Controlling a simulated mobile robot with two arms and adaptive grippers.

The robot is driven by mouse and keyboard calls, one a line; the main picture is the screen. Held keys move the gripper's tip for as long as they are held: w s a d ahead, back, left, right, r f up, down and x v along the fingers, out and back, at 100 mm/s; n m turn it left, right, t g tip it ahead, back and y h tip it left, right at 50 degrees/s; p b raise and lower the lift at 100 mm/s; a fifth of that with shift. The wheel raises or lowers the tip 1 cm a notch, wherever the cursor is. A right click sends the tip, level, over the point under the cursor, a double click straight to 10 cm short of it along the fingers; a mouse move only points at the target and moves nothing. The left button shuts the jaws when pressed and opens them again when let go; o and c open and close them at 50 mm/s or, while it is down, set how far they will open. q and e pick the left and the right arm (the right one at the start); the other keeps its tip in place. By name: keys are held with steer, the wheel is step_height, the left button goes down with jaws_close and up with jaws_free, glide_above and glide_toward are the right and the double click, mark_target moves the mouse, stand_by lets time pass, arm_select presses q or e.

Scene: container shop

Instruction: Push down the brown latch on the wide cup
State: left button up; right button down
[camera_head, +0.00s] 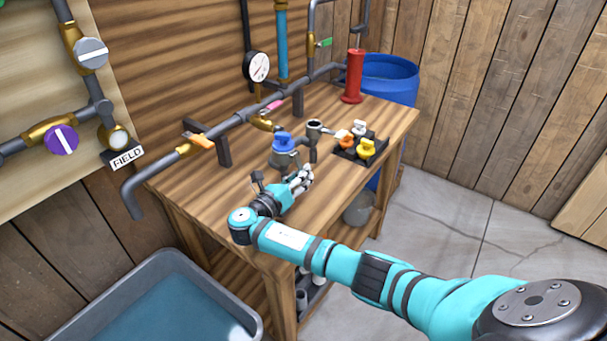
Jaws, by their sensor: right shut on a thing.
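A wide grey cup (284,158) with a blue knob on top stands on the wooden workbench (365,105), near its middle. A narrower grey cup (314,130) stands just behind it to the right. I cannot make out a brown latch on the wide cup at this size. My right gripper (305,177) is low over the bench, in front of the wide cup and slightly right of it. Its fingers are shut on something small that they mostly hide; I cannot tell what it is. My left gripper is not in view.
Dark pipes with a pressure gauge (257,66) run behind the cups. A holder with white, orange and yellow valve knobs (366,149) is to the right. A red pump (353,78) stands at the back. A water tub (165,300) is at lower left.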

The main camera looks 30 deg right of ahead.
steer(key=shift+a, duration=0.1)
stand_by(0.3)
steer(key=c, duration=1.4)
jaws_free()
steer(key=v, duration=1.2)
steer(key=shift+f, duration=0.1)
